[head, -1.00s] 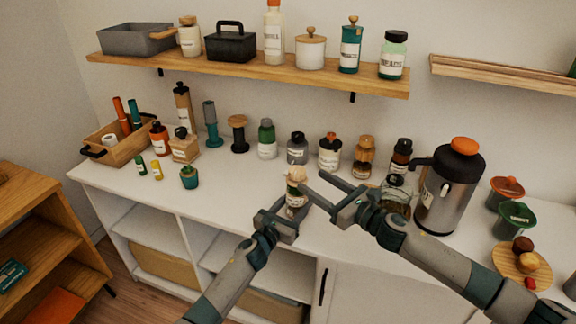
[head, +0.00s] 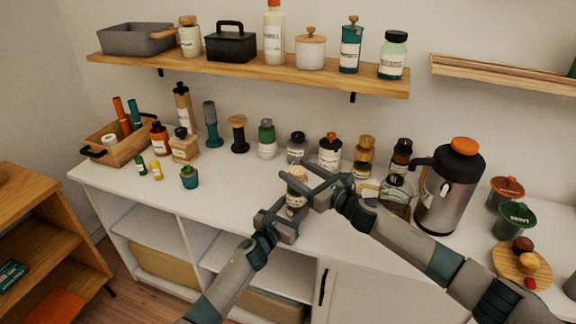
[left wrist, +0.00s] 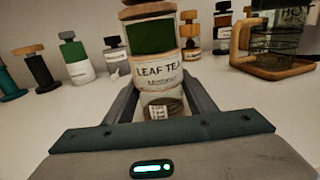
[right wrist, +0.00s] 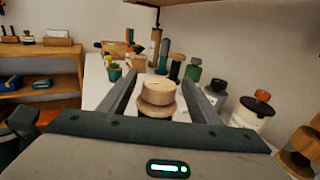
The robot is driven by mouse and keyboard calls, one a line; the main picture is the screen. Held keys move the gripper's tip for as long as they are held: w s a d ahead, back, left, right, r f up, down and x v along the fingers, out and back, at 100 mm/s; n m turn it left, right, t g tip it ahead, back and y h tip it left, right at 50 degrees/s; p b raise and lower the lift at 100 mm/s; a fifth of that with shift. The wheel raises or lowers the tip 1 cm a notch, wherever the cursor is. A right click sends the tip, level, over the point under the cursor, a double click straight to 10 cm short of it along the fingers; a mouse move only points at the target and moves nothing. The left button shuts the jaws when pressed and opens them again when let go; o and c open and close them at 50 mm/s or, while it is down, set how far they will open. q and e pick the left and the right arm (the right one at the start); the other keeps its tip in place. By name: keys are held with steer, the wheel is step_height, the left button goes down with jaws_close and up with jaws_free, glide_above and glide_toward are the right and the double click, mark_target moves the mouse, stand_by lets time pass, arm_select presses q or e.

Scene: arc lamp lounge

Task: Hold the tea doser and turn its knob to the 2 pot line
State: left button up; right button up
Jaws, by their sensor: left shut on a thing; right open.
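The tea doser (left wrist: 155,65) has a clear and green body with a "LEAF TEA" label; it also shows in the head view (head: 295,199), partly hidden by my grippers. My left gripper (head: 283,215) is shut on its lower body and holds it upright. The round wooden knob (right wrist: 157,92) on top lies between the fingers of my right gripper (head: 316,182). That gripper is open, with a gap to the knob on both sides in the right wrist view. I cannot read the 2 pot line.
Several bottles and jars stand behind along the wall, including a green-capped jar (head: 267,140). A glass teapot (head: 396,196) and a steel flask (head: 448,190) stand close to my right arm.

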mark_target(299, 166)
steer(key=shift+x, duration=2.25)
steer(key=c, duration=1.1)
steer(key=shift+o, duration=0.2)
steer(key=shift+d+m+t+h, duration=0.1)
steer(key=shift+m+t+h, duration=0.2)
steer(key=shift+h, duration=0.1)
steer(key=shift+w+d+m+t+h, duration=0.15)
steer(key=shift+d+m+t+h, duration=0.5)
steer(key=shift+m+h, duration=1.5)
steer(key=shift+w+d+m+t+h, duration=0.3)
steer(key=shift+m+t+h, duration=0.75)
steer(key=shift+h, duration=1.85)
steer(key=shift+w+d+m+t+h, duration=0.1)
steer(key=shift+d+m+t+h, duration=0.5)
steer(key=shift+m+h, duration=1.7)
steer(key=shift+s+d+n+h, duration=0.1)
steer(key=shift+n+h, duration=0.15)
steer(key=shift+n, duration=0.05)
